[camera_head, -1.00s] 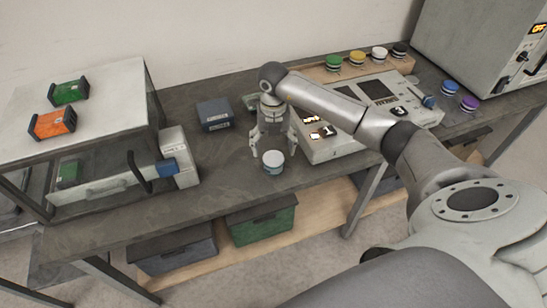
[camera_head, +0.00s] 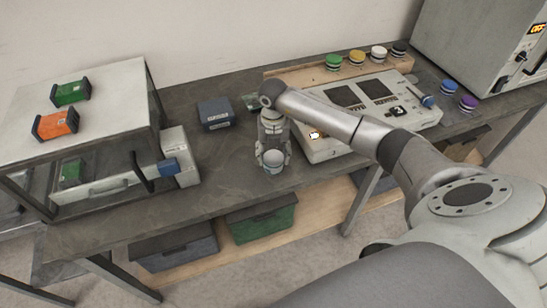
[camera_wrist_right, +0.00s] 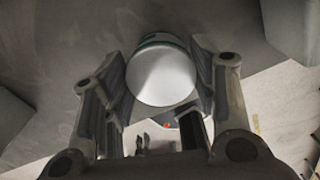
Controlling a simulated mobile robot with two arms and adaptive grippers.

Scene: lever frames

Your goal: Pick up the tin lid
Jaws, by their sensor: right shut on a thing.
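The tin (camera_head: 273,159) is a small round can with a pale lid and a teal band, upright near the front edge of the grey workbench. My right gripper (camera_head: 273,155) points down over it, with its fingers closed in on both sides of the tin's top. In the right wrist view, the white round lid (camera_wrist_right: 161,77) fills the space between the two fingers of my right gripper (camera_wrist_right: 160,85). I cannot tell if the lid is apart from the tin. My left gripper is not in view.
A grey device with screens (camera_head: 375,112) stands right of the tin. A dark blue box (camera_head: 214,113) lies behind left. Several coloured round tins line the back right. Bench is bare between cabinet and gripper.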

